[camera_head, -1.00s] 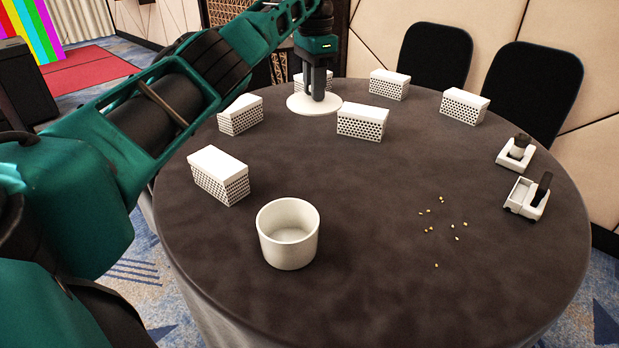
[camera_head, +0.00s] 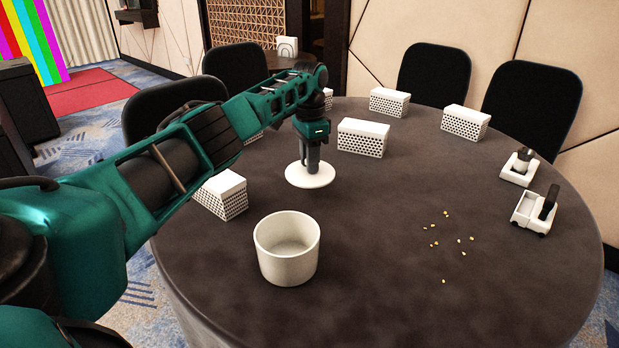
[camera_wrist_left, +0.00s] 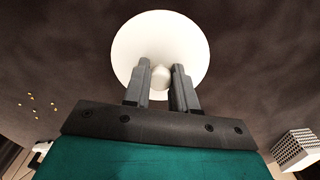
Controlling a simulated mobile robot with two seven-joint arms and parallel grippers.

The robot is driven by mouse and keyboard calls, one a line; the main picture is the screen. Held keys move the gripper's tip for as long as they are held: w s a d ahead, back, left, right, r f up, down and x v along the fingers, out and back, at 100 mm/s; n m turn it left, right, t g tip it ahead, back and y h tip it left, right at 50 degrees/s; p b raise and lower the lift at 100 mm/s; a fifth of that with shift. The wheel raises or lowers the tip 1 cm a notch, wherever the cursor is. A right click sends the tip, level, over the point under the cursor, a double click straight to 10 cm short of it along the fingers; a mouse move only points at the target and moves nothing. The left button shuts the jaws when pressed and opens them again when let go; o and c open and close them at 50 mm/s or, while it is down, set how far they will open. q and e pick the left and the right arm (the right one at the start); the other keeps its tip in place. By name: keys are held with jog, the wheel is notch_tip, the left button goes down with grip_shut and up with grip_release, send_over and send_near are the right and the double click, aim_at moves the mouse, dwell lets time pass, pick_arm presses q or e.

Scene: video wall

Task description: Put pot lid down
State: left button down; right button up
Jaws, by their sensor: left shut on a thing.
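The white round pot lid (camera_head: 310,178) is held by my left gripper (camera_head: 311,164), which points down over the table. In the left wrist view the lid (camera_wrist_left: 160,40) shows its disc, with its knob (camera_wrist_left: 160,77) between the two fingers of the left gripper (camera_wrist_left: 160,85). The open white pot (camera_head: 287,250) stands upright and empty on the table, nearer than the lid. The lid is behind the pot and apart from it. Whether the lid touches the table is hard to tell. My right gripper is not in view.
The round dark table (camera_head: 400,260) carries several white perforated boxes, including one (camera_head: 363,138) behind the lid and one (camera_head: 222,195) left of it. Small yellow crumbs (camera_head: 445,240) lie at right. Two white toy-like objects (camera_head: 534,208) stand near the right edge. The middle is clear.

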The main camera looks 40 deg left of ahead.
aim_at(310, 176)
pick_arm(q)
notch_tip(310, 176, down, 5)
jog(key=shift+r+b, duration=0.2)
jog(key=shift+b, duration=0.2)
jog(key=shift+f, duration=0.15)
jog(key=c, duration=0.9)
grip_release()
notch_tip(310, 176, up, 12)
jog(key=p, duration=0.2)
jog(key=shift+r+p, duration=0.2)
jog(key=shift+p, duration=0.2)
jog(key=shift+f, duration=0.1)
